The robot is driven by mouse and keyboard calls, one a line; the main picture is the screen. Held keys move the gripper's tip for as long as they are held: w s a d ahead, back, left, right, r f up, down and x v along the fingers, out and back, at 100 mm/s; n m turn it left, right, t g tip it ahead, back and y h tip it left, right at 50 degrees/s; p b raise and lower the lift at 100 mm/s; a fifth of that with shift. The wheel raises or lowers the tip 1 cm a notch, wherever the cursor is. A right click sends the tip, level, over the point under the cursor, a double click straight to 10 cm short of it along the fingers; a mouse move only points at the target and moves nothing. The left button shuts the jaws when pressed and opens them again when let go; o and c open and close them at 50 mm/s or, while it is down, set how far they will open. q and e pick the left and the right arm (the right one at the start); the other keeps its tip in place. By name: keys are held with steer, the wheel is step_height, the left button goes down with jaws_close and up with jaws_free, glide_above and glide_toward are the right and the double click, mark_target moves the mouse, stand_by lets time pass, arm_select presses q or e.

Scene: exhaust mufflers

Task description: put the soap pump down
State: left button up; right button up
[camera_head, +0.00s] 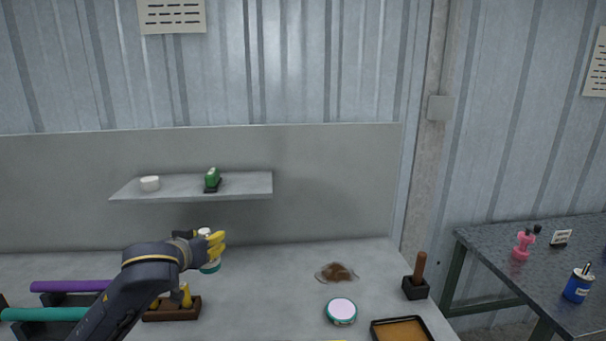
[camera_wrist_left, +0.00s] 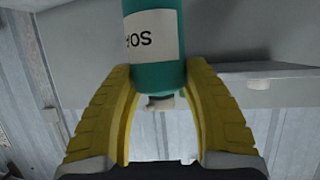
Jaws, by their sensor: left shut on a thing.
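The soap pump (camera_head: 210,267) is a teal bottle with a white label and a white pump top. My left gripper (camera_head: 215,245) has yellow fingers and is shut around it, over the grey counter below the shelf. In the head view the fingers hide part of the bottle, and I cannot tell whether its base touches the counter. In the left wrist view the bottle (camera_wrist_left: 155,75) sits between the two yellow fingers (camera_wrist_left: 158,95), with its lettering upside down and its top toward the bottom of the picture. My right gripper is not in view.
A grey shelf (camera_head: 245,186) holds a white round item (camera_head: 150,184) and a green item (camera_head: 211,179). The counter bears a brown stain (camera_head: 338,272), a teal-rimmed tin (camera_head: 341,311), a black holder (camera_head: 416,289), a tan-filled tray (camera_head: 374,329) and a purple tube (camera_head: 70,286). Counter between bottle and stain is clear.

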arm_select(q)
steer(key=shift+s+d+r+n+y, duration=0.25)
steer(key=shift+s+r+n+y, duration=0.05)
steer(key=shift+s+r+y, duration=0.1)
steer(key=d, duration=0.1)
steer(key=s+d+r, duration=0.1)
steer(key=d+r, duration=0.1)
steer(key=shift+s, duration=0.25)
steer(key=shift+f, duration=0.15)
steer(key=s+f, duration=0.9)
steer(key=f, duration=0.5)
steer(key=shift+d, duration=0.4)
steer(key=shift+s+r, duration=0.1)
